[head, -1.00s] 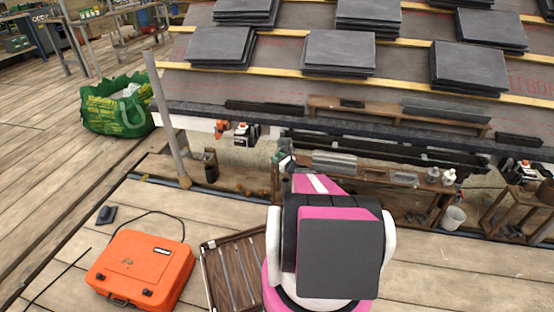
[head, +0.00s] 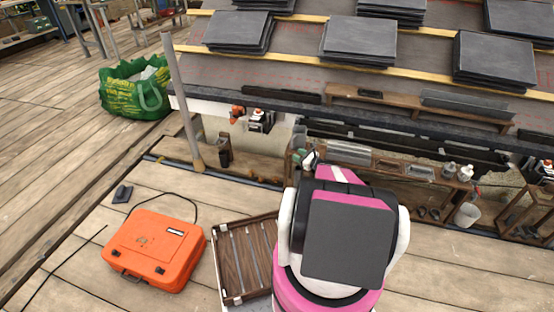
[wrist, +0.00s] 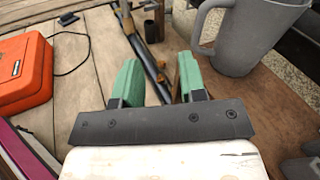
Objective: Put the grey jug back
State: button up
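The grey jug (wrist: 250,38) stands at the upper right of the wrist view on a brown surface. Its handle faces left, towards my fingers, and its top is cut off by the frame. My gripper (wrist: 158,80) has two green fingers spread apart with nothing held between them. The right finger is close to the lower end of the jug's handle; I cannot tell the exact gap. In the head view my gripper (head: 303,150) is small and partly hidden by my pink arm at the wooden bench. I cannot make out the jug there.
The wooden bench (head: 395,172) under the roof edge holds trays and small pots. An orange case (head: 153,250) and a slatted wooden crate (head: 243,257) lie on the deck. A metal post (head: 183,105) stands left of the bench.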

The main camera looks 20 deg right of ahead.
jog(key=s+a+r+n+g, duration=0.3)
jog(key=a+n+g, duration=0.15)
jog(key=a, duration=0.25)
jog(key=s+a+r+n+g, duration=0.2)
jog(key=a+n+g, duration=0.1)
jog(key=a+n, duration=0.3)
jog(key=s+a+r+n+g, duration=0.3)
jog(key=a+n+g, duration=0.1)
jog(key=a+n, duration=0.25)
jog(key=s+a+r+n+g+h, duration=0.3)
jog(key=s+r+n+h, duration=0.5)
jog(key=n, duration=0.2)
jog(key=shift+s+a+n+h, duration=0.25)
jog(key=shift+s+n+h, duration=0.05)
jog(key=shift+n+h, duration=0.1)
